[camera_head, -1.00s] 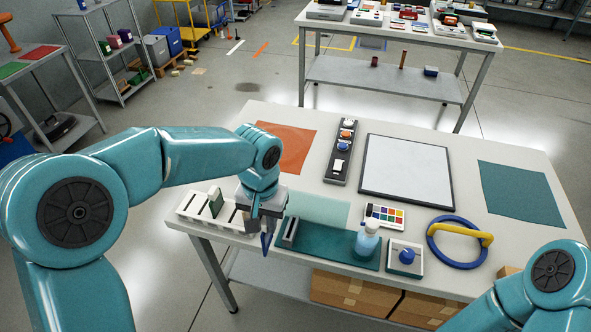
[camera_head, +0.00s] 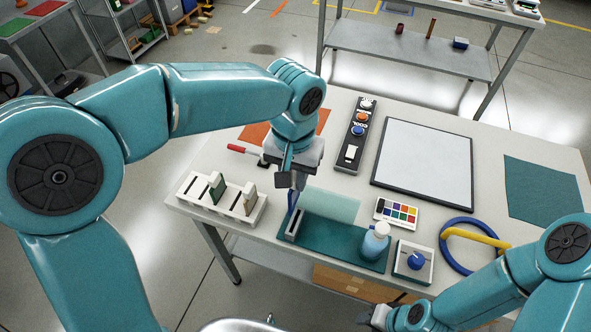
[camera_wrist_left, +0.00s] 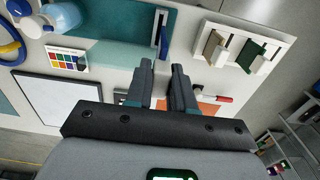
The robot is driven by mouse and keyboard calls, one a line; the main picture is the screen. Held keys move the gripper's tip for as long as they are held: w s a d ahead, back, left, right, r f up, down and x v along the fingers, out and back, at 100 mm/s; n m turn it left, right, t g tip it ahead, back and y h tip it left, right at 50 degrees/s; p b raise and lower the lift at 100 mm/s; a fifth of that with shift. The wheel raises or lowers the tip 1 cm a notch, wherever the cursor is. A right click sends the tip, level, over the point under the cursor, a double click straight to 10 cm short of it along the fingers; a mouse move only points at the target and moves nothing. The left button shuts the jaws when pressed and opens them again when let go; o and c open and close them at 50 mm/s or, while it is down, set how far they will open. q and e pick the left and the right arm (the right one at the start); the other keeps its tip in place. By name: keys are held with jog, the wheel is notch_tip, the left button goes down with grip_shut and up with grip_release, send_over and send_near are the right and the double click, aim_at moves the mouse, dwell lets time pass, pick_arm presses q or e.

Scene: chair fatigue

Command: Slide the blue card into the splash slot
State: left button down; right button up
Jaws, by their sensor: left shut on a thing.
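My left gripper (camera_head: 289,188) is shut on the blue card (camera_head: 292,198), which hangs edge-on below the fingers. The splash slot, a grey block (camera_head: 295,226), stands on the left end of a dark teal mat (camera_head: 335,243). The card is close to it, but I cannot tell whether it has entered. In the left wrist view the gripper fingers (camera_wrist_left: 163,70) point toward the slot, and a thin blue edge of the card (camera_wrist_left: 164,42) shows there. My right gripper (camera_head: 382,312) is partly in view at the bottom, its jaw state unclear.
A white slotted rack (camera_head: 245,212) holds a green card (camera_head: 216,188) and a tan card (camera_head: 249,195). A pale translucent panel (camera_head: 335,206) lies behind. A knob box (camera_head: 412,262) and blue ring (camera_head: 450,262) are farther right.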

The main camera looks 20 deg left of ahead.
aim_at(295, 194)
pick_arm(q)
jog(key=shift+s+d, duration=0.1)
jog(key=shift+s, duration=0.05)
jog(key=shift+d, duration=0.15)
jog(key=shift+f+b, duration=0.35)
jog(key=shift+f, duration=0.1)
jog(key=shift+f+b, duration=0.6)
jog(key=shift+f, duration=0.05)
notch_tip(295, 194, down, 3)
jog(key=shift+r+b, duration=0.1)
jog(key=shift+b, duration=0.95)
jog(key=shift+f+b, duration=0.3)
jog(key=shift+f, duration=0.1)
jog(key=shift+f+b, duration=1.5)
jog(key=shift+f, duration=0.55)
